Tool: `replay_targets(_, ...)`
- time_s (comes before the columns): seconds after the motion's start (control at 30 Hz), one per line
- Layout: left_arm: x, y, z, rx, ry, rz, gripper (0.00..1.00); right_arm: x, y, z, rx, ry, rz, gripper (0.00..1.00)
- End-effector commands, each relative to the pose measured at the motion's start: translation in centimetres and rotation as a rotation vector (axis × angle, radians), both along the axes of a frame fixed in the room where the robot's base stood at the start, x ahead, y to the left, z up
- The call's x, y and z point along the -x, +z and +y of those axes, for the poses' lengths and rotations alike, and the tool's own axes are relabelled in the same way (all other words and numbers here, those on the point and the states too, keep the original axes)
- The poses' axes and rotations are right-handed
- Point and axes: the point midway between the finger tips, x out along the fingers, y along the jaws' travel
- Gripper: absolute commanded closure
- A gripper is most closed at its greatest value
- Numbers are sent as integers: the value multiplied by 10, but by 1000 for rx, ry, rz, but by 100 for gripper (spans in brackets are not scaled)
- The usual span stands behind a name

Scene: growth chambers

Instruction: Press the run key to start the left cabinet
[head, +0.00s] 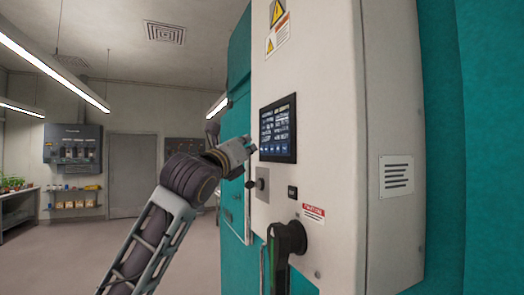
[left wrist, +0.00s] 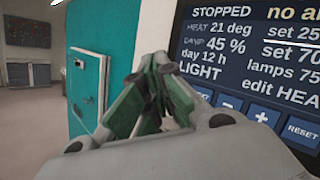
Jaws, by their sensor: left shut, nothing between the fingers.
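The cabinet's touch screen (head: 278,128) is set in a white panel (head: 335,190) and is lit. In the left wrist view the screen (left wrist: 250,48) reads STOPPED at the top, with heat, damp, day and light lines. A row of keys along its bottom shows minus, plus and RESET (left wrist: 302,131). The keys further left are partly or wholly hidden behind my gripper, and I cannot make out a run key. My left gripper (head: 252,147) is shut and empty, its tips close to the screen's lower left edge. I cannot tell whether they touch. My right gripper is not in view.
Open floor (head: 60,255) lies to the left.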

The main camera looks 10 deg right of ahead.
Motion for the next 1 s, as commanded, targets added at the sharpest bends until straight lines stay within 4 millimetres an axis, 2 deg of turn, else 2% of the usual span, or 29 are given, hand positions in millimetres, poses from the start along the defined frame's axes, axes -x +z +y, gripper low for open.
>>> replay_targets(0.6,0,0,0,0,0,0,100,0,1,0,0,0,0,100)
replay_targets(1.0,-2,1,-8,-1,0,0,100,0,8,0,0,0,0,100)
